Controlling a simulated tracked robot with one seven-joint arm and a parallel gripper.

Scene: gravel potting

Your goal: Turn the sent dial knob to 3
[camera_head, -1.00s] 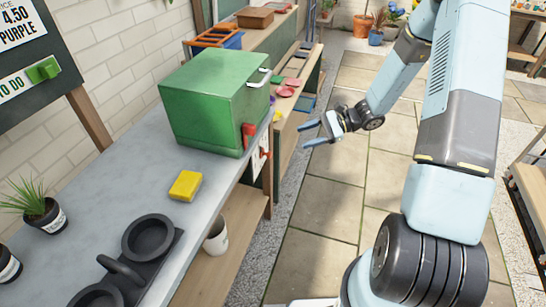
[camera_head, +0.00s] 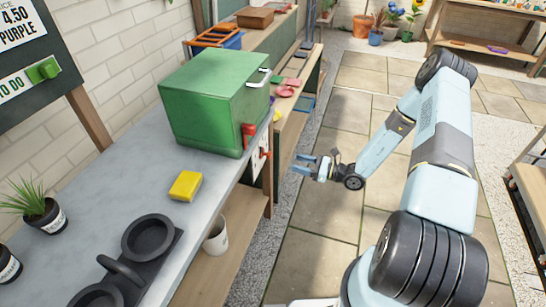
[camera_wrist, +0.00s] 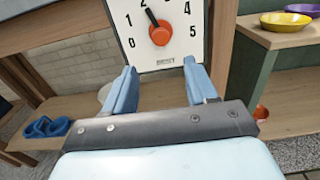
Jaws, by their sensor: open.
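The dial is a white plate (camera_wrist: 174,53) numbered around an orange-red knob (camera_wrist: 160,34). Its dark pointer leans up and left, close to the 2; the top of the plate is cut off in the wrist view. In the head view the plate (camera_head: 256,163) hangs on the bench front below the green box, with the knob (camera_head: 265,152) seen side-on. My gripper (camera_head: 301,163) is open and empty, apart from the knob and to its right. In the wrist view its blue fingers (camera_wrist: 159,68) are spread below the knob, facing the plate.
A green box (camera_head: 215,103) with a red lever (camera_head: 249,131) stands on the grey bench (camera_head: 115,185) above the dial. A yellow block (camera_head: 186,186) lies nearby. A lower shelf holds a white pot (camera_head: 216,238). The paved floor (camera_head: 325,213) beside the bench is clear.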

